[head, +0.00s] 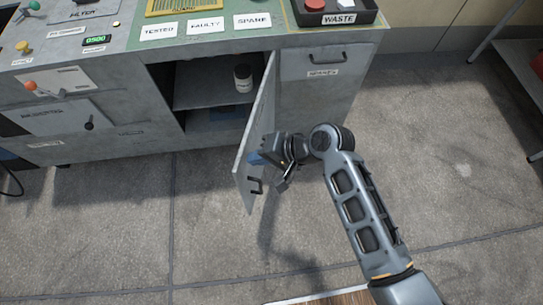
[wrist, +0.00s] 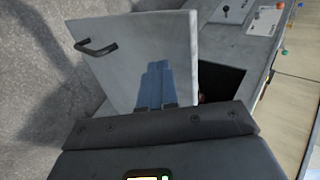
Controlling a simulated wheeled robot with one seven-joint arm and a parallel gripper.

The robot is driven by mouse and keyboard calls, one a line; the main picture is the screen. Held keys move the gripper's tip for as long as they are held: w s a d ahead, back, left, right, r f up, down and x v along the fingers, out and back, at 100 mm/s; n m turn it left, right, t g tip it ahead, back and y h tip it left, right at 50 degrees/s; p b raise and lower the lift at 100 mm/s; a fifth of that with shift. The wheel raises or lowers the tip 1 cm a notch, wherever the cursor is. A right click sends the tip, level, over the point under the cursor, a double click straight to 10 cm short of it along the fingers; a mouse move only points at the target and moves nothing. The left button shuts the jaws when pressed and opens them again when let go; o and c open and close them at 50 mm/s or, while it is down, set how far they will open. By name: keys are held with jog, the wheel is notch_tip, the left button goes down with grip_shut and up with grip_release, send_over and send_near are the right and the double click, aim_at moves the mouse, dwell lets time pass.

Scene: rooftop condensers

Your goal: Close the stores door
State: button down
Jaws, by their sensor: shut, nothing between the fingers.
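The stores door (head: 258,125) is a grey panel standing open, swung out from the cabinet front, with its hinge side at the right of the opening. Its dark handle (head: 256,186) is near the free edge. The door also shows in the wrist view (wrist: 120,65), with its handle (wrist: 96,47) at upper left. My gripper (head: 256,158) is at the door's outer face, right of it in the head view. Its blue fingers (wrist: 155,82) are together and empty, pointing at the panel. Whether the tips touch the door I cannot tell.
The open cupboard (head: 205,85) has a shelf with a white dark-lidded jar (head: 243,78) on it. A closed drawer (head: 325,63) is right of the door. A waste tray (head: 335,14) sits on the bench top. The concrete floor (head: 440,150) right of my arm is clear.

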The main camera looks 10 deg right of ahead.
jog(key=shift+a, duration=0.3)
